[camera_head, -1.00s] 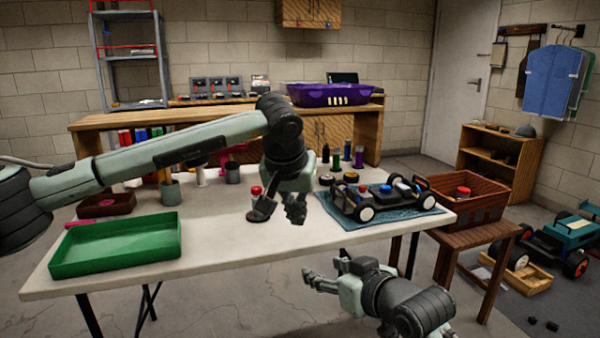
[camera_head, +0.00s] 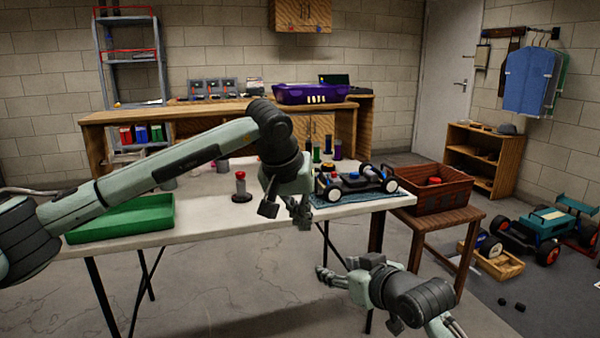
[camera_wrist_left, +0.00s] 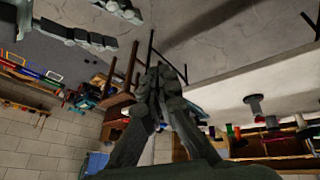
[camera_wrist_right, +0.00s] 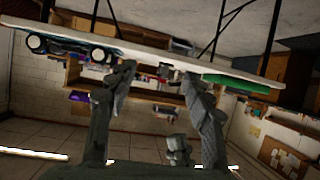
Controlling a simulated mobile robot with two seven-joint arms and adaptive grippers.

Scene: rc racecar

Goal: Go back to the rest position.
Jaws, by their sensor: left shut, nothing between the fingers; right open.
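My left gripper (camera_head: 285,212) hangs in front of the white table's front edge, fingers pointing down. In the left wrist view its fingers (camera_wrist_left: 160,75) meet at the tips with nothing between them. My right gripper (camera_head: 330,280) is low in front of the table, its fingers pointing left. In the right wrist view its fingers (camera_wrist_right: 155,85) stand wide apart and empty. The RC car (camera_head: 352,183) stands on a blue mat at the table's right end.
The white table (camera_head: 200,232) carries a green tray (camera_head: 125,222) at its left end. A reddish-brown crate (camera_head: 438,200) sits on a brown stool right of the table. Another car (camera_head: 545,232) is on the floor at right. The floor before the table is clear.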

